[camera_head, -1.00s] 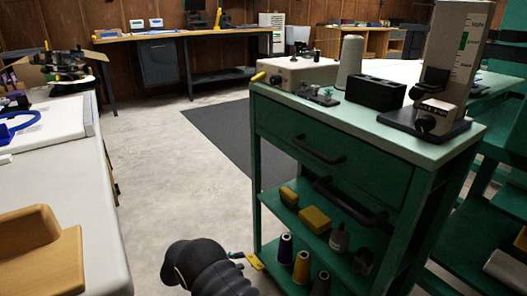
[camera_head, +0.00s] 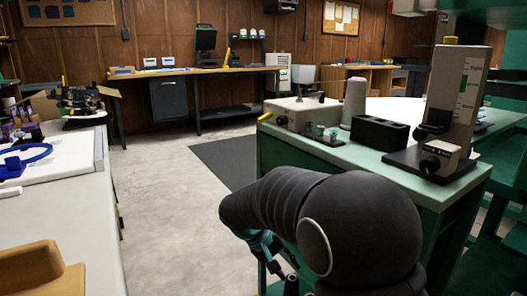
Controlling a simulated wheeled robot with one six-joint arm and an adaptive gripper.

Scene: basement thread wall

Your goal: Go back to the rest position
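My dark arm (camera_head: 330,225) fills the lower middle of the head view, in front of the green cart. A small teal and dark part at its end, which looks like my gripper (camera_head: 275,265), hangs below the arm beside the cart's left side. The arm and the lower picture edge hide much of it. I cannot see its fingertips clearly or tell whether it holds anything.
The green cart (camera_head: 440,192) carries a pale box device (camera_head: 302,112), a grey cone (camera_head: 354,103), a black block (camera_head: 380,133) and an upright gauge (camera_head: 455,100). A white-topped bench (camera_head: 70,235) stands left. Open concrete floor (camera_head: 160,180) lies between them.

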